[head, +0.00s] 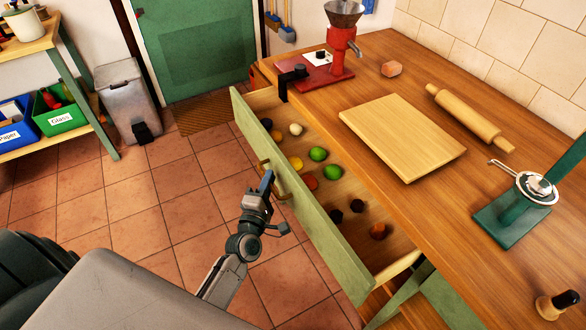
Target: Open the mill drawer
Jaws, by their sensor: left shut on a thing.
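The wooden drawer with a green front (302,202) stands pulled well out from under the wooden worktop (405,85). Its inside shows, with several round items of different colours on its floor, among them a green one (318,154) and a yellow one (295,162). A brass handle (263,166) is on the front's outer face. My left gripper (266,184) is shut on this handle, outside the drawer front; its fingertips partly hide the handle. A red mill (339,52) with a metal hopper stands on the worktop above the drawer's far end. My right gripper is out of view.
A cutting board (402,138), a rolling pin (470,118) and a green press-like tool (515,215) lie or stand on the worktop. A grey bin (128,95) and a shelf with blue and green boxes (62,118) are at left. Tiled floor (150,215) is clear before the drawer.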

